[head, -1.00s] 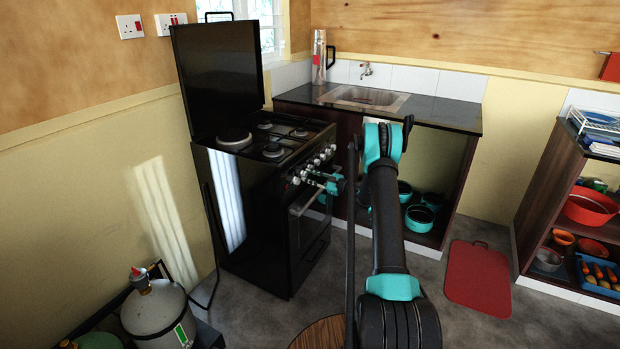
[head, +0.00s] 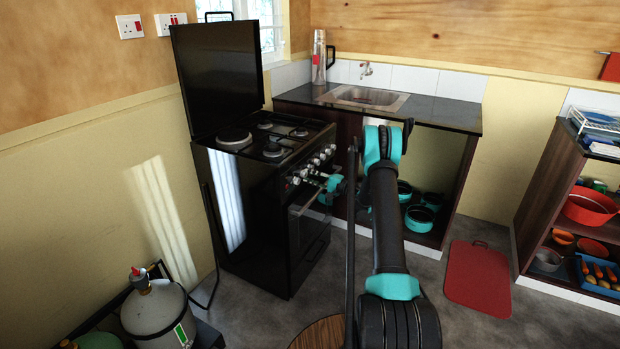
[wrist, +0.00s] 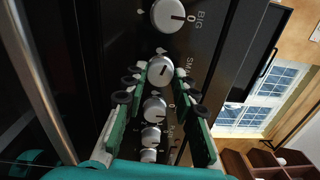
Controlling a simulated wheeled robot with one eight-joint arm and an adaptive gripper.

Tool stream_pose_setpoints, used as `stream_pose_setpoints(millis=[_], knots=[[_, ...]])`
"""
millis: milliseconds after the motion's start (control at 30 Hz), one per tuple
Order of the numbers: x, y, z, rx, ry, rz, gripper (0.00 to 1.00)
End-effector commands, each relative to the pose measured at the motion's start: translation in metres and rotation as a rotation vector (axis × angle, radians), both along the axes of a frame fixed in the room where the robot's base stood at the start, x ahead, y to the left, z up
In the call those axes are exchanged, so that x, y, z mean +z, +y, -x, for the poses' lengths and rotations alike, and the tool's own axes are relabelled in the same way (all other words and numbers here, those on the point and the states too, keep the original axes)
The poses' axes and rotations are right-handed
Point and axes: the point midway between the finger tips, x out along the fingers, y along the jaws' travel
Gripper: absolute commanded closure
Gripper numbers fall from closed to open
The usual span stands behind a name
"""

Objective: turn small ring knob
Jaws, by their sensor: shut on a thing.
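The small ring knob (wrist: 160,70) is a round silver knob with a dark pointer line on the black stove front. In the wrist view it sits between my fingertips, with a partly hidden label starting "SMA" beside it. Its pointer looks tilted compared with the BIG knob's. My gripper (wrist: 161,84) is shut on it, with green fingers and dark pads on either side. In the head view, my gripper (head: 316,178) reaches the knob row from the right and hides part of it.
The BIG knob (wrist: 168,15) is beside it, pointing to 0. Several more knobs (wrist: 152,130) line the other side, between my fingers. An oven handle (wrist: 45,85) runs alongside the panel. The black stove (head: 255,215) has its lid raised. The sink counter (head: 430,115) stands to the right.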

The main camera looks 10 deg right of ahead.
Motion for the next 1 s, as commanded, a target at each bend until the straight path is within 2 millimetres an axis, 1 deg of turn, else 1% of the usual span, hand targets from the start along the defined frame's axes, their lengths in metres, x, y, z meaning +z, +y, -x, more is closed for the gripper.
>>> stream_pose_setpoints(millis=[200,433,1000], knots=[[-0.001,-0.0001,0.0009,0.003,-0.119,0.087,1.0],[-0.0012,-0.0002,0.001,0.003,-0.197,0.146,1.0],[-0.0016,-0.0001,0.0011,0.003,-0.231,0.171,1.0]])
